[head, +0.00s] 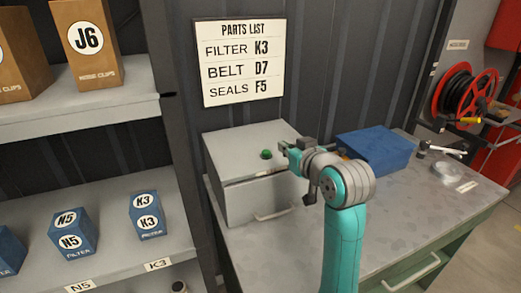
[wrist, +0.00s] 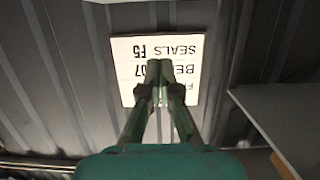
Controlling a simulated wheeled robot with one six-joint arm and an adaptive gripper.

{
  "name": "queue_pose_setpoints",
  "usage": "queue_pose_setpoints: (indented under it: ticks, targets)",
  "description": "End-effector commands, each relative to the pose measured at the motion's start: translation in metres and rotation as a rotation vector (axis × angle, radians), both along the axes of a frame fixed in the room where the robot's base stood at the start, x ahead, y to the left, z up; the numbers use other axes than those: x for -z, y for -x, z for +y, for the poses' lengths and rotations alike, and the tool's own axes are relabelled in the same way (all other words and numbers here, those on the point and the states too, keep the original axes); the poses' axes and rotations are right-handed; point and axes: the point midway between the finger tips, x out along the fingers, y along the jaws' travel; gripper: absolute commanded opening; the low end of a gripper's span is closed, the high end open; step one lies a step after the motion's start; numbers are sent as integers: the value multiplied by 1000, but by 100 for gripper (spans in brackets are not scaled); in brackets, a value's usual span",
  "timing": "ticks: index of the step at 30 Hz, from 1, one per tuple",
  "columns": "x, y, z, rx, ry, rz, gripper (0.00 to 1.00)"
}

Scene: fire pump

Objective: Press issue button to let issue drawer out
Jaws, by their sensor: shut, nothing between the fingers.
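A grey metal box (head: 235,150) sits on the workbench, with a green button (head: 266,154) on its top. The issue drawer (head: 245,202) is the lower front of this box, with a pale handle (head: 272,214). A dark gap runs under the box's top edge; I cannot tell how far the drawer sits in or out. My gripper (head: 284,147) is just right of the button in the head view, near its height in the picture; contact cannot be made out. In the wrist view my gripper (wrist: 159,84) has its fingers together and empty, pointing toward the wall sign. The button is not visible there.
A parts list sign (head: 240,62) hangs on the wall; it also shows upside down in the wrist view (wrist: 125,80). A blue box (head: 377,150) stands on the workbench (head: 420,192) right of my arm. Shelves with boxes stand left.

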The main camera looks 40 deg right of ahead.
Motion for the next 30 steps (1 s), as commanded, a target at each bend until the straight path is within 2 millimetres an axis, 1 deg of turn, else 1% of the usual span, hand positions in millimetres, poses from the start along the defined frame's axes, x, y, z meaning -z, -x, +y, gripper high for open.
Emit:
queue_pose_setpoints:
  ticks: [10,14,17,20,30]
  targets:
    - [-1,0,0,0,0,0,0]
    - [1,-6,-2,0,0,1,0]
    - [4,-17,-5,-1,-1,1,0]
    - [8,-33,-9,-2,-1,2,0]
    - [23,-91,-26,-1,-1,2,0]
